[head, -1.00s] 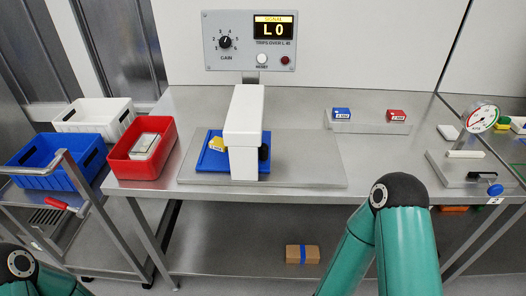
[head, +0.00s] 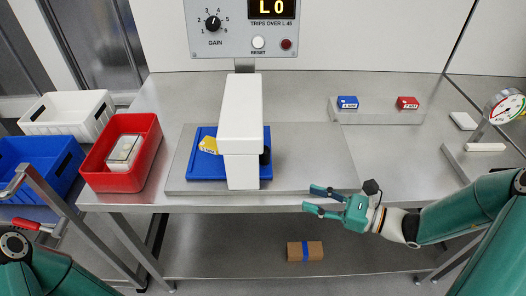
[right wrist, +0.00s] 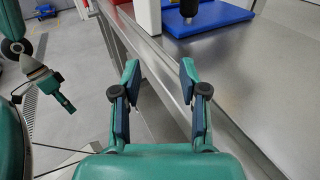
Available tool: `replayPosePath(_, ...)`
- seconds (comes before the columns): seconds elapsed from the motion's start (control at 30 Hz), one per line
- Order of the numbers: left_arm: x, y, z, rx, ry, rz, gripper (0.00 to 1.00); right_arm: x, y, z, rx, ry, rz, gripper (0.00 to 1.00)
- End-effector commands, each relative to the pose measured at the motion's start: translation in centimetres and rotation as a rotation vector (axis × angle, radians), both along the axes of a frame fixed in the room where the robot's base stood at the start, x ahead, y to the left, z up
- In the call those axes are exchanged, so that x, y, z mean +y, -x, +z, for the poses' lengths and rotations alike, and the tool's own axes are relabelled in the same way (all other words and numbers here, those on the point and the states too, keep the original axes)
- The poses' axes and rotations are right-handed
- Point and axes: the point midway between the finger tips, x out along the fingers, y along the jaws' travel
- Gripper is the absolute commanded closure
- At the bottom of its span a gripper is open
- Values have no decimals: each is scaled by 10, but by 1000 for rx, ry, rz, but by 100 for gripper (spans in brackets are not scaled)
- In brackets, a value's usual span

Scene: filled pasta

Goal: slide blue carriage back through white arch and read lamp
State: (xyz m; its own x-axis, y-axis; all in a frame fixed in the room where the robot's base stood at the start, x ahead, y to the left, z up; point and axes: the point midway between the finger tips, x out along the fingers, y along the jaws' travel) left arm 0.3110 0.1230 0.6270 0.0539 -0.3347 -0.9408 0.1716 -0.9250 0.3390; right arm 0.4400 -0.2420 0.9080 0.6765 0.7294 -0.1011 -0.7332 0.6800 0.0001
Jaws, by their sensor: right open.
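The blue carriage (head: 205,170) is a flat tray with a yellow labelled piece (head: 208,145) on it. It lies under the white arch (head: 242,125), showing on both sides of it. A black knob (head: 265,156) shows at the arch's right side; the wrist view also shows this knob (right wrist: 188,8) and the carriage (right wrist: 212,18). A dark red round lamp (head: 286,44) is on the panel, whose display reads L0. My right gripper (head: 307,199) is open and empty, at the bench's front edge, right of the carriage. My left gripper (right wrist: 62,100) shows small in the wrist view, its jaws unclear.
A grey plate (head: 315,160) lies clear right of the arch. A rack (head: 375,116) holds a blue and a red block behind it. A red bin (head: 112,180) stands left on the bench. A dial gauge (head: 507,106) stands far right. A box (head: 305,251) lies on the lower shelf.

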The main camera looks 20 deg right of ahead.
Motion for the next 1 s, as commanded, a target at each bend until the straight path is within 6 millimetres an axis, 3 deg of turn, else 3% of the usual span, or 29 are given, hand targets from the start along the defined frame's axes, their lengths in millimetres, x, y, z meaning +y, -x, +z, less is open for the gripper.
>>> replayPosePath(0.1,0,0,-1,1,0,0,60,-22,-10,23,-58,-57,-92,57)
replayPosePath(0.27,0,1,2,1,0,0,60,-22,-19,31,-74,-74,-117,57)
replayPosePath(1.0,0,0,25,1,0,0,60,66,-123,29,-71,-70,-120,57)
